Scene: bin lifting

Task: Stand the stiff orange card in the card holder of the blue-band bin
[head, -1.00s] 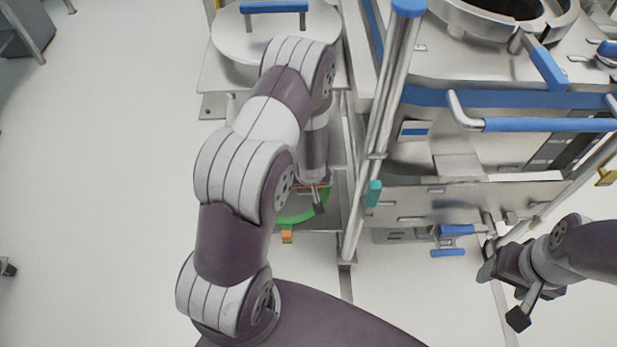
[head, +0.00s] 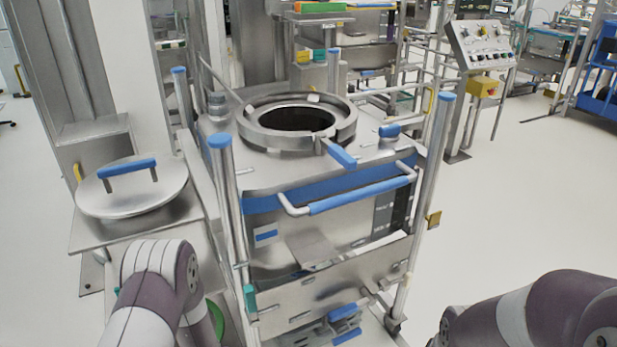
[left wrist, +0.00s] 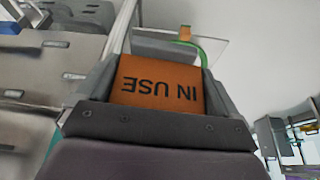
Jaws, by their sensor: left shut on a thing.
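The stiff orange card (left wrist: 157,82), printed "IN USE", shows upside down in the left wrist view. My left gripper (left wrist: 158,92) is shut on it, with the dark fingers at its two sides. In the head view my left arm is at the lower left, and it hides the gripper and the card. The blue-band bin (head: 345,192) stands in the middle of the head view. Its front has a blue-and-white label and a sloping metal plate (head: 312,250); I cannot tell if this plate is the card holder. My right gripper is below the picture edge.
A round lid (head: 130,190) with a blue handle lies on a stand left of the bin. Upright posts (head: 228,195) and a blue front handle (head: 360,195) stand out from the bin. A control panel (head: 480,48) is behind right. The floor at right is clear.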

